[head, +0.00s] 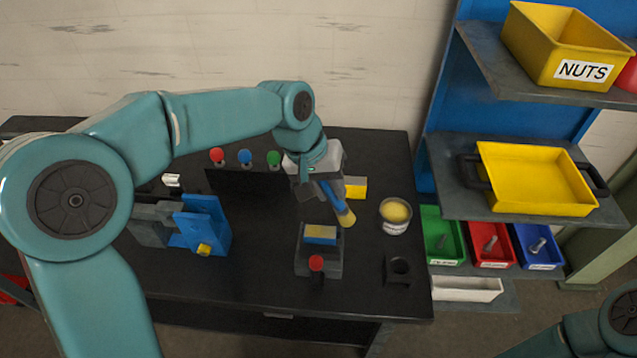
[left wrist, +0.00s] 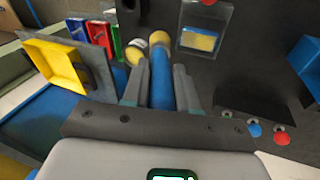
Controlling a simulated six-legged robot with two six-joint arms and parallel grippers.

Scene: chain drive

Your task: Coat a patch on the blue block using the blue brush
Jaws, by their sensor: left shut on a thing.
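My left gripper (head: 322,189) is shut on the blue brush (head: 335,198), whose yellow tip (head: 347,219) points down. In the left wrist view the blue handle (left wrist: 162,88) sits between the two fingers. The blue block (head: 321,230) rests in a dark grey fixture (head: 320,264), showing a blue band and a yellow area. It also shows in the left wrist view (left wrist: 199,41), mostly yellow with a blue edge. The brush tip is up and right of the block in the head view, apparently apart from it. My right gripper is out of view.
An open tin (head: 396,215) of yellow paint stands right of the brush. A dark ring holder (head: 398,269) is in front of it. A blue vise-like device (head: 203,226) is at left; red, blue and green knobs stand behind. Shelves with bins (head: 537,178) rise at right.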

